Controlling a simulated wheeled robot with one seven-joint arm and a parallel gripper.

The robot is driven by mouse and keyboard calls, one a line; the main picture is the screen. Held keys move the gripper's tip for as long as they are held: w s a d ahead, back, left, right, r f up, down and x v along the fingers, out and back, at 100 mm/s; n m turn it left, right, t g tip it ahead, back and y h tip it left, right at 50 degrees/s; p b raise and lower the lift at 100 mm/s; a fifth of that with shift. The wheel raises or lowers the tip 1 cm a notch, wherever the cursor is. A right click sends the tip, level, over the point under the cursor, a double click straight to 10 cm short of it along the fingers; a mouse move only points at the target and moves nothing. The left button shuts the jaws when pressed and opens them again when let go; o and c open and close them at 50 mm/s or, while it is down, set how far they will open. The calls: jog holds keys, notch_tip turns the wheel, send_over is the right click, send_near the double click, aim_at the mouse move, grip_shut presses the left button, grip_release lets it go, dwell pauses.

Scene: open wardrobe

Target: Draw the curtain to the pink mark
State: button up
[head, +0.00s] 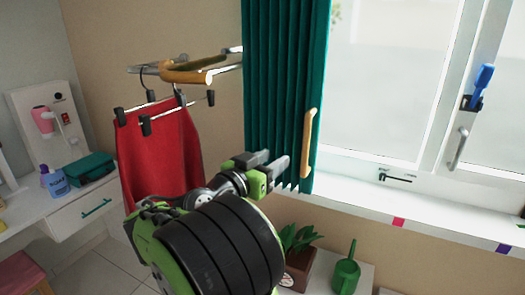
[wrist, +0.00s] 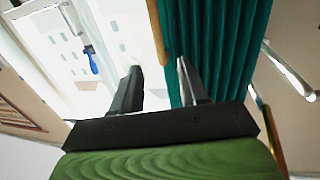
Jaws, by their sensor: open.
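The dark green pleated curtain (head: 280,80) hangs gathered at the left side of the window. A wooden handle (head: 308,143) runs upright along its right edge. The pink mark (head: 398,222) is on the front edge of the window sill, right of the curtain. My gripper (head: 273,160) is open, in front of the curtain's lower part and left of the handle in the head view. In the wrist view, the curtain (wrist: 215,50) is beyond the right finger, and the handle (wrist: 157,28) shows between the two fingertips (wrist: 158,70). Contact cannot be told.
A purple mark (head: 504,248) is farther right on the sill (head: 350,188). A red skirt (head: 160,150) hangs from a rail at left. A potted plant (head: 298,258) and a green watering can (head: 346,272) stand below the sill. A desk (head: 70,212) is at left.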

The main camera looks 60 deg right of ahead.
aim_at(305, 138)
jog(key=d+p, duration=0.1)
jog(key=d, duration=0.4)
jog(key=d+p, duration=0.1)
jog(key=d, duration=0.4)
jog(key=s+d+p, duration=0.1)
jog(key=d, duration=0.5)
jog(key=shift+r+p, duration=0.15)
jog(key=shift+p, duration=0.15)
jog(key=shift+c, duration=0.4)
grip_shut()
